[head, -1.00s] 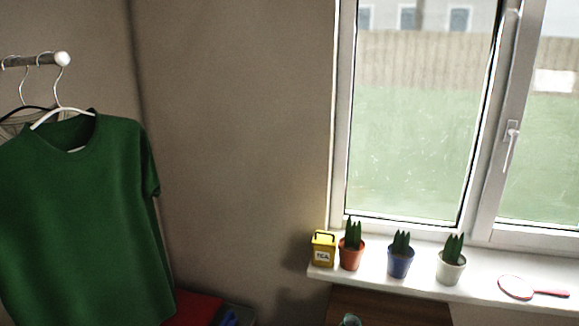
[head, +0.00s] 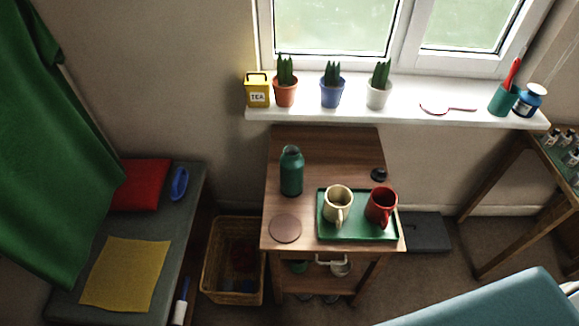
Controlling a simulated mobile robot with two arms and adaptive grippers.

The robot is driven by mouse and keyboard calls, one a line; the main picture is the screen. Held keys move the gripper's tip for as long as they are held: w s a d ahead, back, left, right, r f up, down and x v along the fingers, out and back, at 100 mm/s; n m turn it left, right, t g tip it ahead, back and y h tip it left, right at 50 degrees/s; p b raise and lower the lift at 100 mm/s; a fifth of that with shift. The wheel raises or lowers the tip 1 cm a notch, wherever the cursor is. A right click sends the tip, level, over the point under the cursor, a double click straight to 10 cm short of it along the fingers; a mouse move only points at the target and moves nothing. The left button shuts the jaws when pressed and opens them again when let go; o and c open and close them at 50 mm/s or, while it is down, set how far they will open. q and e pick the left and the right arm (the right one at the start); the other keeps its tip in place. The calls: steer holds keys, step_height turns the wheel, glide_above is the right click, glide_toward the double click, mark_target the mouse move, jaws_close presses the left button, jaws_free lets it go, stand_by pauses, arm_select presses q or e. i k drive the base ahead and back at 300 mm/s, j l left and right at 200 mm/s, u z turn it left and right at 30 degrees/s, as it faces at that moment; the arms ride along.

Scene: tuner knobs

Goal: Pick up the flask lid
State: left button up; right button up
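A teal flask (head: 291,174) stands upright on the wooden table (head: 325,150), left of its middle. A small dark round object (head: 379,174) lies near the table's right edge, behind the tray; it looks like the flask lid, but it is too small to be sure. Neither of my grippers is in view.
A green tray (head: 350,233) holds a cream mug (head: 338,205) and a red mug (head: 381,207). A brown round coaster (head: 285,228) lies at the table's front left. A wicker basket (head: 214,285) stands left of the table. A blue surface (head: 510,305) fills the bottom right. The table's back is clear.

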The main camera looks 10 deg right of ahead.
mark_target(379, 175)
steer(key=z, duration=1.2)
steer(key=u, duration=0.5)
steer(key=i+l+u, duration=0.1)
steer(key=l+u, duration=0.55)
steer(key=u, duration=0.15)
steer(key=l+u, duration=0.8)
steer(key=j, duration=0.1)
